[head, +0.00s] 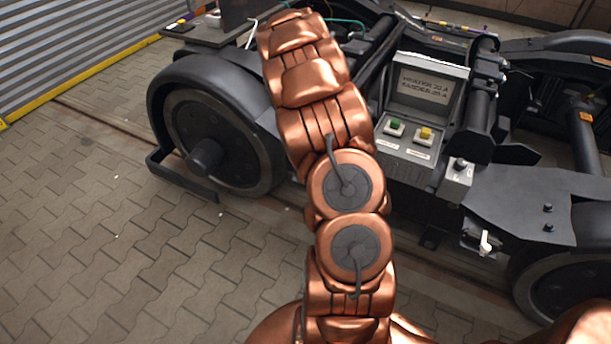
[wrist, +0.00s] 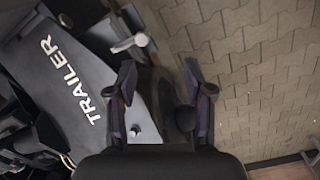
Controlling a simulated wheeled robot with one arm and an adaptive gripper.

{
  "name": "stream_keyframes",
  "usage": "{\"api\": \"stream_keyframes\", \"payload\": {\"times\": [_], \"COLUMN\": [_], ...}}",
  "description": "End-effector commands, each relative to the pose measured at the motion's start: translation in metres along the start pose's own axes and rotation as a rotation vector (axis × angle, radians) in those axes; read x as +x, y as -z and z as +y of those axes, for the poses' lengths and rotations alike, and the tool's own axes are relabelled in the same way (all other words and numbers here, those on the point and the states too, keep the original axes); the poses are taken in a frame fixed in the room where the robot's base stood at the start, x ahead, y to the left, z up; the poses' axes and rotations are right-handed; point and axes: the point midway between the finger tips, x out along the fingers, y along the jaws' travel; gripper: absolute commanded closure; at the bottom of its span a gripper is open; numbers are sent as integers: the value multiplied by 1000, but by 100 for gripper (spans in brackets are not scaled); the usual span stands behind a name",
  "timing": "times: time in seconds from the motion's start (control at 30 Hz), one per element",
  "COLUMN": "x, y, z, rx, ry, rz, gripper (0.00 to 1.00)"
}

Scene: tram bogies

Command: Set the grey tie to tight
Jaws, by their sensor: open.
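No part is labelled as the grey tie. In the wrist view a pale grey lever (wrist: 130,42) sticks out at the edge of a dark plate (wrist: 84,85) lettered TRAILER. A short grey stud (wrist: 134,131) stands lower on that plate. My gripper (wrist: 160,88) is open and empty, its two fingers apart over the plate's edge and a dark round part. The lever lies just beyond the left fingertip, apart from it as far as I can tell. In the head view a white lever (head: 486,243) hangs on the bogie's near side. My gripper is hidden there.
A black wheel (head: 215,140) stands left of my arm. Paving (head: 110,240) lies open at the left, up to a shutter (head: 80,40).

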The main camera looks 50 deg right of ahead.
Motion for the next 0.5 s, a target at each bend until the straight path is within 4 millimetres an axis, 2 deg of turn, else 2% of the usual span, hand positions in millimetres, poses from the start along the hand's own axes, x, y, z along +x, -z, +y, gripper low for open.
{"api": "stream_keyframes", "payload": {"times": [0.03, 0.2, 0.5], "x": [19, 48, 64], "y": [4, 12, 15], "z": [11, 30, 36], "rx": [-1, -14, -22], "ry": [5, 14, 17], "rz": [6, 19, 26], "gripper": [48, 48, 48]}}
